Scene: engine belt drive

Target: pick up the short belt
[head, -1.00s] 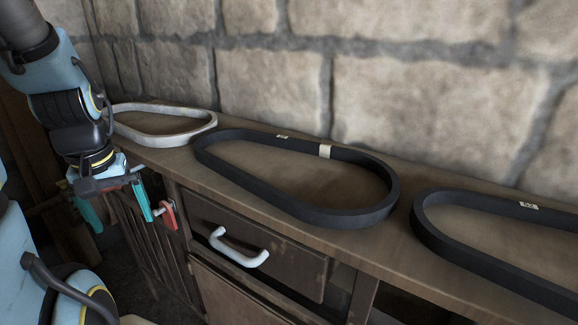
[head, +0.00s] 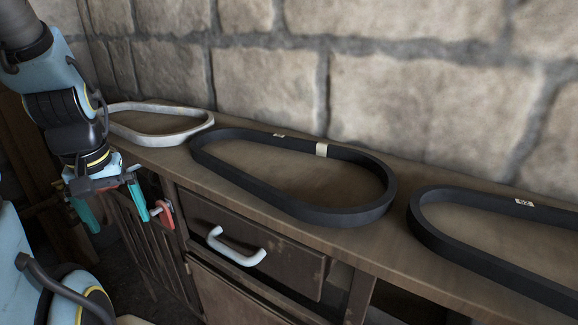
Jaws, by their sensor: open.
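Three belts lie in a row on the wooden cabinet top. A light grey belt (head: 160,138) at the far left looks the smallest. A black belt (head: 345,217) with a pale tag lies in the middle. Another black belt (head: 480,255) with a white label lies at the right, cut off by the picture edge. I cannot read the labels, so which is the short belt is not certain. My gripper (head: 112,212) hangs open and empty at the left, in front of the cabinet and apart from all the belts. Its teal fingers point down.
The wooden cabinet top (head: 285,170) runs along a stone wall (head: 420,100). A drawer with a white handle (head: 237,248) is on the cabinet front. A red handle (head: 165,214) sticks out close to my gripper. Bare wood shows between the belts.

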